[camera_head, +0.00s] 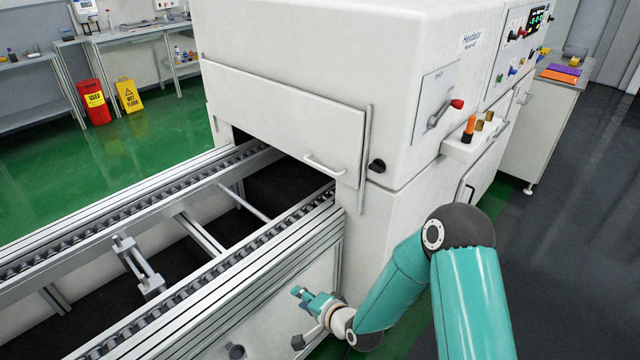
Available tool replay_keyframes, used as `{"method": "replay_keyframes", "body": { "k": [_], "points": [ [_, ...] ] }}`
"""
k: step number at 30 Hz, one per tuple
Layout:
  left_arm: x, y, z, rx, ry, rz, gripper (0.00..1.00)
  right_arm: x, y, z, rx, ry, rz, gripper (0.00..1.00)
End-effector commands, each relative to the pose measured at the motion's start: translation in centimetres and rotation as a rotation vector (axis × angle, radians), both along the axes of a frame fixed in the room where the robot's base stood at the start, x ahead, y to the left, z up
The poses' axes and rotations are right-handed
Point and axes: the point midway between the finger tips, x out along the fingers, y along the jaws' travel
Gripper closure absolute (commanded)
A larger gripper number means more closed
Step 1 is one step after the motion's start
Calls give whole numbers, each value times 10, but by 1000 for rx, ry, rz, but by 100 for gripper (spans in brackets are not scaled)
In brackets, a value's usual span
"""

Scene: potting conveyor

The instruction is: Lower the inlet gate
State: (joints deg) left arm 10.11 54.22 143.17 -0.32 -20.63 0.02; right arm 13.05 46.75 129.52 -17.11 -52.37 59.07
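The inlet gate (280,120) is a flat white panel on the front of the white machine, above the conveyor. It is raised, with a dark opening (290,180) below its lower edge. A bar handle (325,166) sits low on its right part. My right gripper (301,317) is low beside the near side of the conveyor, well below the handle and apart from it. Its fingers look spread, with nothing seen between them. My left gripper is out of view.
The roller conveyor (190,300) runs into the opening from the lower left. A vertical rail (366,145) and a black knob (377,166) sit right of the gate. A red-tipped lever (447,110) is on the machine's side. The near floor (590,240) at right is clear.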

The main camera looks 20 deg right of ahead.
Motion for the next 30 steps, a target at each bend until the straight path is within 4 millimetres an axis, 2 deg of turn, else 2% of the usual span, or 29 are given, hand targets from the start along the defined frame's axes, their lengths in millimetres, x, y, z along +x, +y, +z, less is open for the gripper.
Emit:
{"method": "replay_keyframes", "body": {
  "k": [1,3,6,9,12,17,23,30],
  "points": [
    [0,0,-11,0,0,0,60,34,-29,34,62,-146,-81,65],
    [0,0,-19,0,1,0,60,63,-62,85,131,-317,-148,65],
    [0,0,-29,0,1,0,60,81,-107,142,137,-504,-192,65],
    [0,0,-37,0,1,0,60,83,-144,172,92,-593,-225,65],
    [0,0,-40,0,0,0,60,80,-163,181,71,-613,-253,65],
    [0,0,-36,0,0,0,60,90,-167,181,68,-609,-259,65],
    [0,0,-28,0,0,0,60,121,-166,184,68,-609,-260,65],
    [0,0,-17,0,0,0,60,166,-165,188,68,-609,-259,65]
  ]
}}
